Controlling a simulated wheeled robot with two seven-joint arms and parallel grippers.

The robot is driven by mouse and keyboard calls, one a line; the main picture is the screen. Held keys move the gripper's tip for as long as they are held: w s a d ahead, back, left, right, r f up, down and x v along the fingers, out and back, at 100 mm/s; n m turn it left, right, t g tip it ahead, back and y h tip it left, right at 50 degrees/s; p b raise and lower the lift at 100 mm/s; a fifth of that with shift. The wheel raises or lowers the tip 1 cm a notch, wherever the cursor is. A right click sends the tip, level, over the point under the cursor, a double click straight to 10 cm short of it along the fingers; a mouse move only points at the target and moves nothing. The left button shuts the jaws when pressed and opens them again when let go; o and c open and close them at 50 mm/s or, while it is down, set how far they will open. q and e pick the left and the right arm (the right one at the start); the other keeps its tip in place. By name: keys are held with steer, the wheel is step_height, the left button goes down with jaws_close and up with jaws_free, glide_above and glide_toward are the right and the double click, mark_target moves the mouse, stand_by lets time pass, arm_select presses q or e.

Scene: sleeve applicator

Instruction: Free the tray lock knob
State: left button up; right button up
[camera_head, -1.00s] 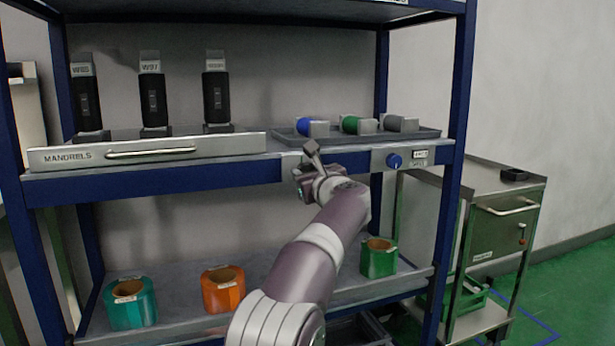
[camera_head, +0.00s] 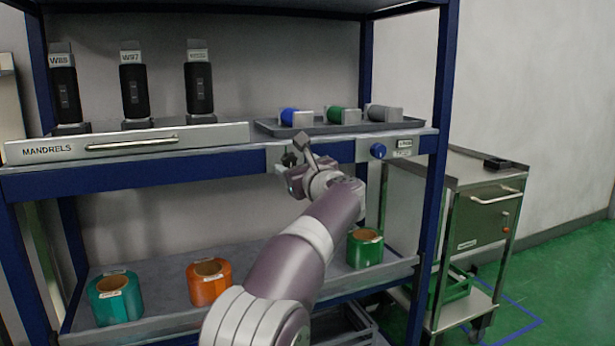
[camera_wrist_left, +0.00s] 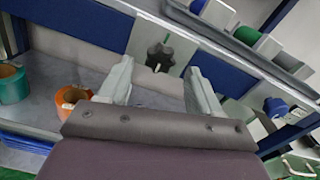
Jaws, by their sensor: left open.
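A dark star-shaped knob (camera_wrist_left: 159,57) sits on a pale grey plate (camera_wrist_left: 178,38) on the shelf's front beam, with a small green mark above it. In the wrist view it lies between and beyond the fingertips of my left gripper (camera_wrist_left: 159,72), which is open and empty. In the head view my left gripper (camera_head: 296,156) is in front of this plate (camera_head: 276,158) and hides most of the knob. A round blue knob (camera_head: 378,150) with labels beside it is on the same beam to the right; it also shows in the wrist view (camera_wrist_left: 275,107). My right gripper is not in view.
Above the beam are the MANDRELS drawer front (camera_head: 60,149), with several black mandrels behind, and a dark tray (camera_head: 350,128) of coloured rolls. Teal (camera_head: 115,298), orange (camera_head: 208,281) and green (camera_head: 365,248) rolls stand on the lower shelf. A metal cart (camera_head: 480,215) stands right.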

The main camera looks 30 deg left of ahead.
arm_select(q)
steer(key=v, duration=0.9)
steer(key=shift+s+d, duration=0.15)
steer(key=shift+s, duration=0.05)
